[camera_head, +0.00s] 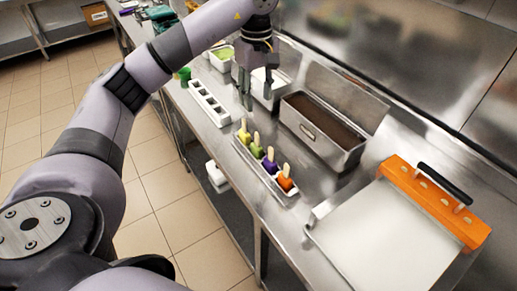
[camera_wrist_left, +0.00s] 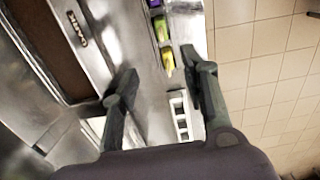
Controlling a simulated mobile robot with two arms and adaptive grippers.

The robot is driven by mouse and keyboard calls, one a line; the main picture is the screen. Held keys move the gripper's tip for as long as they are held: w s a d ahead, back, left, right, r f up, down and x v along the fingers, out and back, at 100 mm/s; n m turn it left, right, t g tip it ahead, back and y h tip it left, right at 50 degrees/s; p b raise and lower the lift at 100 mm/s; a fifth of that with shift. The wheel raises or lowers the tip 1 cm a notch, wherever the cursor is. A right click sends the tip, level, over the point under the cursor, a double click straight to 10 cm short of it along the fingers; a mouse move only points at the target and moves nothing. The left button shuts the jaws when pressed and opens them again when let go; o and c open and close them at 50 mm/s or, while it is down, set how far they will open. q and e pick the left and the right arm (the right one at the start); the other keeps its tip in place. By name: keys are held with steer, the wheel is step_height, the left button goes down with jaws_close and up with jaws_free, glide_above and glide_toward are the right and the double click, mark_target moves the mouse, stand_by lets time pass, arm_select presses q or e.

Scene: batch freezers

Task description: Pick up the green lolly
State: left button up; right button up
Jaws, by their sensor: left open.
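The green lolly (camera_head: 256,148) stands with its stick up in a narrow metal holder (camera_head: 249,165), between a yellow lolly (camera_head: 244,136) and a purple lolly (camera_head: 270,164). An orange lolly (camera_head: 285,182) is at the near end. My left gripper (camera_head: 256,98) is open and empty above the counter, beyond the yellow end of the holder. In the left wrist view, the green lolly (camera_wrist_left: 161,29) lies ahead of the open fingers. The yellow lolly (camera_wrist_left: 167,59) shows between the fingertips. My right gripper is not in view.
A deep metal tub (camera_head: 322,130) with brown contents stands right of the holder. A white empty holder (camera_head: 209,103) sits farther back at the left. A steel lid with an orange and black handle (camera_head: 435,200) lies at the near right. The counter edge drops to the tiled floor.

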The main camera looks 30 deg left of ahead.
arm_select(q)
steer(key=p, duration=0.3)
glide_above(257, 145)
steer(key=f, duration=0.7)
steer(key=w+f, duration=0.1)
steer(key=f, duration=0.3)
steer(key=shift+a+f, duration=0.1)
steer(key=shift+a, duration=0.2)
steer(key=f+p, duration=0.2)
steer(key=f, duration=0.2)
steer(key=shift+s+d+f+p, duration=0.1)
steer(key=shift+s+f+p, duration=0.25)
steer(key=shift+f+p, duration=0.05)
steer(key=shift+f, duration=0.3)
steer(key=shift+w, duration=0.1)
steer(key=shift+c, duration=0.3)
jaws_close()
